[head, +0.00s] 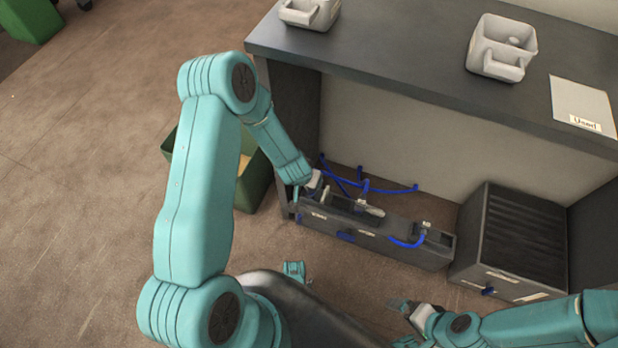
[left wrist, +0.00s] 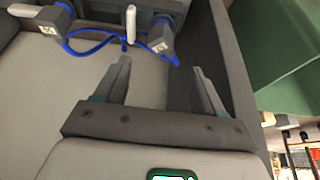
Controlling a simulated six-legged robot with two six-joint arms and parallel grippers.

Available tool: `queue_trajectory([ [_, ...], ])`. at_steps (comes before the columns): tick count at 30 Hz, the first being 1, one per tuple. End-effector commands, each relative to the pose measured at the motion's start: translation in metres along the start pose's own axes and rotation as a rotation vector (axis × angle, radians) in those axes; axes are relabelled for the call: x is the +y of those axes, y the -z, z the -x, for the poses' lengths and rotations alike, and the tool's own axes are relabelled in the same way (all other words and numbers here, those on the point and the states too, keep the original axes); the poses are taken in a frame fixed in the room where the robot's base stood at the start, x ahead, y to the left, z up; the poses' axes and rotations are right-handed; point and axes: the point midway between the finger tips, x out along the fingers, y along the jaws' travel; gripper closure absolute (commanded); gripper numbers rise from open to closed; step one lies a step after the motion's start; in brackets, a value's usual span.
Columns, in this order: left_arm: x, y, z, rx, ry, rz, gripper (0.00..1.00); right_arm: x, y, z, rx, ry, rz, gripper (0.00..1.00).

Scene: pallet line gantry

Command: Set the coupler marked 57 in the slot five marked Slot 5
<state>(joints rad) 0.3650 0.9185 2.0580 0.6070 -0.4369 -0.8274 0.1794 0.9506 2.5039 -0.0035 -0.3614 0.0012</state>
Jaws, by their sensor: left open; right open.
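A long dark rack (head: 375,239) with small label plates stands low under the bench; the plates are too small to read, so I cannot tell which is Slot 5. Blue-cabled grey couplers show in the left wrist view, one at the upper left (left wrist: 52,19) and one nearer the middle (left wrist: 161,36); their marks are unreadable, so I cannot pick out 57. A white upright handle (left wrist: 130,23) stands between them. My left gripper (left wrist: 160,82) is open and empty, short of the couplers; in the head view it is at the rack's left end. My right gripper (head: 402,306) is open and empty, in front of the rack.
A dark bench (head: 420,72) overhangs the rack, carrying grey bins (head: 497,68) and a sign reading "Used" (head: 584,112). A black ribbed box (head: 522,238) stands right of the rack. A green bin (head: 251,185) is close at its left. Blue cables (head: 390,190) lie behind it.

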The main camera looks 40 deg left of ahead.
Motion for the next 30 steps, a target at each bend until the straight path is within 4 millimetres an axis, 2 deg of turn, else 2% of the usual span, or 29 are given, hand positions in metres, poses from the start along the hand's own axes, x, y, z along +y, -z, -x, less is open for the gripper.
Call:
queue_trajectory([
  [3, 0.004, -0.003, 0.011, -0.005, -0.008, -0.002, 0.31, -0.002, -0.001, 0.004, -0.003, 0.000, 0.003, 0.00],
  [5, 0.018, -0.018, 0.015, -0.029, -0.042, -0.005, 0.31, -0.002, -0.001, 0.004, -0.003, 0.000, 0.003, 0.00],
  [8, 0.061, -0.067, 0.031, -0.120, -0.153, -0.010, 0.31, -0.002, -0.001, 0.003, -0.003, 0.000, 0.003, 0.00],
  [10, 0.090, -0.108, 0.048, -0.206, -0.231, -0.006, 0.31, -0.002, -0.001, 0.003, -0.003, 0.000, 0.003, 0.00],
  [12, 0.109, -0.144, 0.067, -0.291, -0.289, 0.000, 0.31, -0.002, -0.001, 0.003, -0.003, 0.000, 0.003, 0.00],
  [15, 0.124, -0.179, 0.088, -0.382, -0.337, 0.008, 0.31, -0.002, -0.001, 0.003, -0.003, 0.000, 0.003, 0.00],
  [18, 0.129, -0.192, 0.096, -0.418, -0.353, 0.013, 0.31, -0.002, -0.001, 0.003, -0.003, 0.000, 0.002, 0.00],
  [26, 0.129, -0.191, 0.098, -0.418, -0.352, 0.017, 0.31, -0.002, -0.001, 0.005, -0.003, 0.000, 0.002, 0.00],
  [30, 0.129, -0.183, 0.115, -0.417, -0.352, 0.017, 0.31, -0.009, -0.002, 0.022, -0.003, 0.000, 0.002, 0.00],
])
